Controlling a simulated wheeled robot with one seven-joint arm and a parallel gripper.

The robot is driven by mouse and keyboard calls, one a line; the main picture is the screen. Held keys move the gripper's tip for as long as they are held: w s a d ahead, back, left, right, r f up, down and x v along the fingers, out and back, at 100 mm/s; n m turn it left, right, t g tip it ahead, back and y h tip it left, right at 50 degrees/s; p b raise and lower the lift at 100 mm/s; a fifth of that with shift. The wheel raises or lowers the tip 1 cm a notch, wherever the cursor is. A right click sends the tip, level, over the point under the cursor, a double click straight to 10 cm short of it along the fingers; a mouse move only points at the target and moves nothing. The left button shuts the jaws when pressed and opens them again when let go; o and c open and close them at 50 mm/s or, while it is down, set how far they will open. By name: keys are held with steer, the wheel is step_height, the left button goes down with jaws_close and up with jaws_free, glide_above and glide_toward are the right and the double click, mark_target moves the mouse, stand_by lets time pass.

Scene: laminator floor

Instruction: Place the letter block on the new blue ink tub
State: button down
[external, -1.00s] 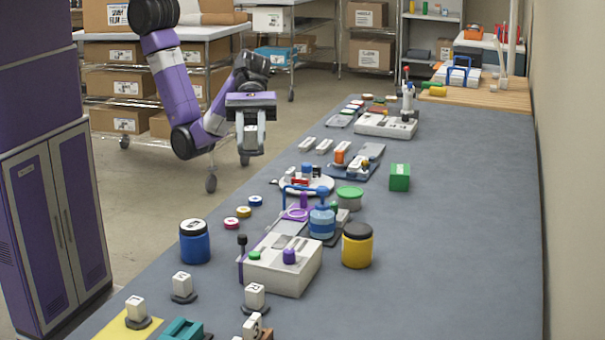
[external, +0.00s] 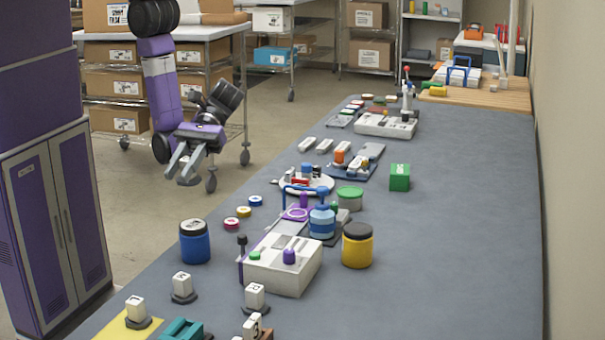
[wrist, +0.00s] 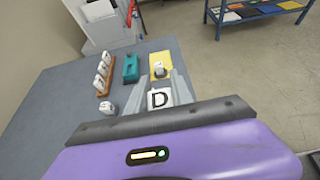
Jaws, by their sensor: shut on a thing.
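My gripper (external: 178,172) is in the air left of the grey table, above the aisle floor. Its fingers point down and left. It is shut on a white letter block (wrist: 159,98) marked with a black D, seen between the fingers in the wrist view. In the external view only a dark base shows at the fingertips. A blue tub (external: 195,246) with a black lid and pale top stands upright on the table's left edge, nearer the camera than my gripper. A banded light-blue container (external: 322,222) stands further right. No label tells which is new.
Other white letter blocks stand on dark bases (external: 182,287), one on a yellow mat (external: 112,328). A white control box (external: 282,266), a yellow tub (external: 357,246) and small colored lids (external: 238,217) are near the blue tub. The table's right side is mostly clear.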

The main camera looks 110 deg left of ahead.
step_height(320, 180, down, 10)
steer(key=shift+f+b, duration=0.15)
steer(key=shift+b, duration=0.15)
steer(key=shift+f, duration=0.1)
stand_by(0.3)
steer(key=c, duration=1.1)
jaws_free()
steer(key=shift+f, duration=0.1)
